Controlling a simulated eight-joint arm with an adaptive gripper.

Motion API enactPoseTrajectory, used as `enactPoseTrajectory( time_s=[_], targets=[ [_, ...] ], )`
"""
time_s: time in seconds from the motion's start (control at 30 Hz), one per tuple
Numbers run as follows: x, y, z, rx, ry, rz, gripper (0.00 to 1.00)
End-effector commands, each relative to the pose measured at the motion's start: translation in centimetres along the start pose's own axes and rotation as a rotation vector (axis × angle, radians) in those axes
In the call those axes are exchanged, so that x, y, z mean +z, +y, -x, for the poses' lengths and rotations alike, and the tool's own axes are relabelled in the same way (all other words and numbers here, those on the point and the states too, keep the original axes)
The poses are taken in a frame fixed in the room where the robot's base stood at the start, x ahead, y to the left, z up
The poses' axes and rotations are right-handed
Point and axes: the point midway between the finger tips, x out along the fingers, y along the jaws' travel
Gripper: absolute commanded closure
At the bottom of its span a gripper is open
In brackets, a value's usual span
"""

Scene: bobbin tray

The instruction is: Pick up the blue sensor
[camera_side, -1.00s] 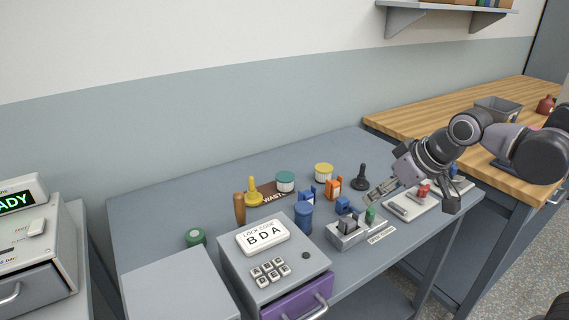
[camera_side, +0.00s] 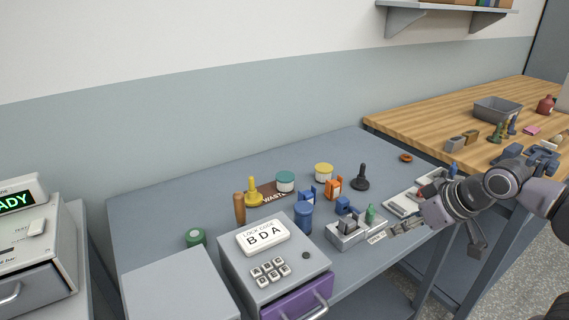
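Several blue things are on the grey table, and I cannot tell for certain which is the sensor. A small blue block-like part (camera_side: 344,206) lies just behind the grey slotted block. Another blue part (camera_side: 307,193) stands further left, beside an orange part (camera_side: 333,188) of similar look. A blue lidded jar (camera_side: 303,215) stands in front of it.
The grey slotted block (camera_side: 343,238) holds upright pieces, with a green peg (camera_side: 370,214) at its right. A pale tray (camera_side: 402,206) lies behind my gripper. A black knobbed piece (camera_side: 360,179) stands behind. The lock-code box (camera_side: 246,275) is at front left.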

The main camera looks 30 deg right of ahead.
Motion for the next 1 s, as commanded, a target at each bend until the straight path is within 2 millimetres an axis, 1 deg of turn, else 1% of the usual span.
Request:
enactPoseTrajectory(
  time_s=[0.47,0.53,0.87,0.93,1.0],
  targets=[
    [0.0,0.0,0.0,0.0,0.0,0.0,0.62],
    [0.0,0.0,0.0,0.0,0.0,0.0,0.49],
    [-0.1,0.0,0.0,0.001,-0.003,0.008,0.49],
    [-0.6,0.0,0.1,0.004,-0.014,0.034,0.49],
    [-1.5,0.1,0.1,0.01,-0.035,0.085,0.49]
  ],
)
